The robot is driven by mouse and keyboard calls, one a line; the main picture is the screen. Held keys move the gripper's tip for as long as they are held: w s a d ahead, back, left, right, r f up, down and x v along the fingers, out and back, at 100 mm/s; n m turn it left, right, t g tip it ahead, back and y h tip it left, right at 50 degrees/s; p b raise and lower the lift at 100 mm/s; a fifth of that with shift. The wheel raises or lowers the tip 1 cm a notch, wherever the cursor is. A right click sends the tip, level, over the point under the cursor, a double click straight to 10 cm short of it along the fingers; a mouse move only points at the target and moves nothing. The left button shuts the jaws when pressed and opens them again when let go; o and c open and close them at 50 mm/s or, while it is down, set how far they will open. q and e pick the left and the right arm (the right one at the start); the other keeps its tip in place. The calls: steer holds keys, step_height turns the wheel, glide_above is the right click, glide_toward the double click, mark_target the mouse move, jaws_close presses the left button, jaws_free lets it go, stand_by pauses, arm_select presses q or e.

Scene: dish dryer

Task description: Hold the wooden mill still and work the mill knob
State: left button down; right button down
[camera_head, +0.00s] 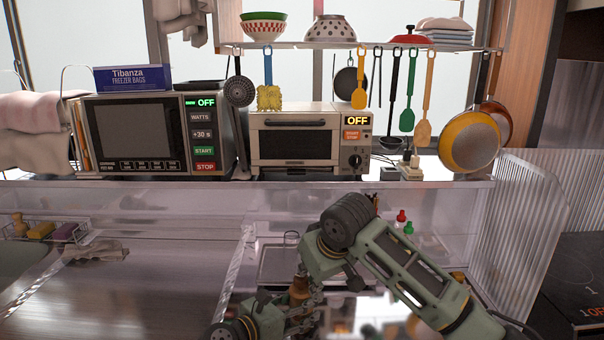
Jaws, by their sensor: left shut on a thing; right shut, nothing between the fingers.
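The wooden mill (299,291) stands upright low in the middle of the head view, small and partly covered by my grippers. My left gripper (303,313) comes in from the lower left and is shut on the mill's lower part. My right gripper (304,272) reaches down from the right, just above the mill. It is shut with nothing between its fingers. The mill knob is hidden behind the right gripper, and I cannot tell whether the gripper touches it.
A microwave (134,131) and a toaster oven (295,137) stand on the shelf behind. A clear glass (291,239) and red- and green-capped bottles (401,217) are behind my arms. A ribbed clear panel (520,215) stands at right.

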steer(key=shift+s+a+f, duration=0.1)
steer(key=shift+s+a, duration=0.2)
steer(key=shift+a, duration=0.05)
stand_by(0.3)
steer(key=shift+s+a, duration=0.1)
steer(key=shift+a, duration=0.05)
steer(key=shift+s+a, duration=0.15)
steer(key=shift+a, duration=0.2)
steer(key=shift+f, duration=0.1)
steer(key=shift+s, duration=0.3)
step_height(320, 180, up, 6)
stand_by(0.7)
